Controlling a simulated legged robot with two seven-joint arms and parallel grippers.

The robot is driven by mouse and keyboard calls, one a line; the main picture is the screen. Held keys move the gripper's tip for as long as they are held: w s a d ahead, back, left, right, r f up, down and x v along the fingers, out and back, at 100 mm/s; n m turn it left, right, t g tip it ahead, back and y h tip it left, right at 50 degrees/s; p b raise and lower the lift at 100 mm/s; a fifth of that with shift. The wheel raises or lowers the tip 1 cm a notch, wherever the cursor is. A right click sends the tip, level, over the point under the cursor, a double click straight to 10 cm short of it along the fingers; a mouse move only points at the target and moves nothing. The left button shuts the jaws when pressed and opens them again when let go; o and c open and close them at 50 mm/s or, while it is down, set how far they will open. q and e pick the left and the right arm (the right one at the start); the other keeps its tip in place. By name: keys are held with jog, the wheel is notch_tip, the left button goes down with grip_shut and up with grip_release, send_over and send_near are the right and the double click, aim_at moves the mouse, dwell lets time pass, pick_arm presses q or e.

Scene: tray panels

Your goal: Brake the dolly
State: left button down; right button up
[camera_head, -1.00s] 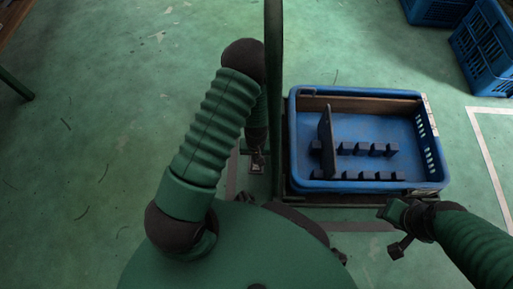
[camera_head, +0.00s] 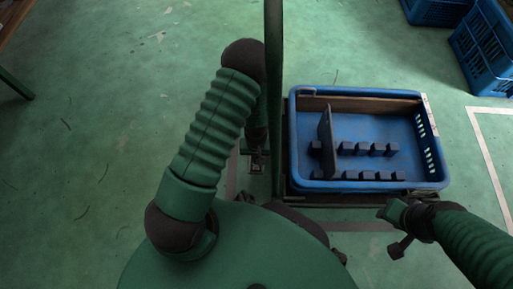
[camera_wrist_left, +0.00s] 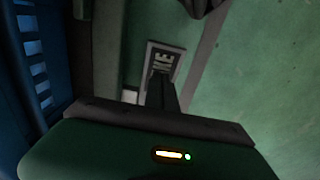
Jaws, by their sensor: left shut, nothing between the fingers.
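The dolly (camera_head: 360,199) is a low dark base under a blue crate, with an upright handle post (camera_head: 274,90) on its left side. A small grey-framed plate with lettering, seemingly the brake pedal (camera_wrist_left: 176,68), shows in the left wrist view; only part of its word is readable. My left gripper (camera_head: 257,160) is low beside the post, partly hidden by my own arm. In the wrist view its shut, empty fingers (camera_wrist_left: 161,88) overlap the plate; I cannot tell whether they touch it. My right gripper (camera_head: 398,228) is near the dolly's front right corner; its jaw opening is unclear.
The blue crate (camera_head: 432,181) holds a dark upright panel (camera_head: 327,140) and several dark blocks. More blue crates (camera_head: 485,45) stand at the top right. A white floor line (camera_head: 487,150) runs at the right. The green floor (camera_head: 100,130) at the left is clear.

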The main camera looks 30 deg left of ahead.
pick_arm(q)
jog(key=shift+f+b, duration=1.2)
jog(key=shift+f, duration=0.7)
dwell(0.8)
jog(key=shift+r, duration=0.1)
notch_tip(320, 180, up, 7)
jog(key=p, duration=0.7)
jog(key=shift+r, duration=0.1)
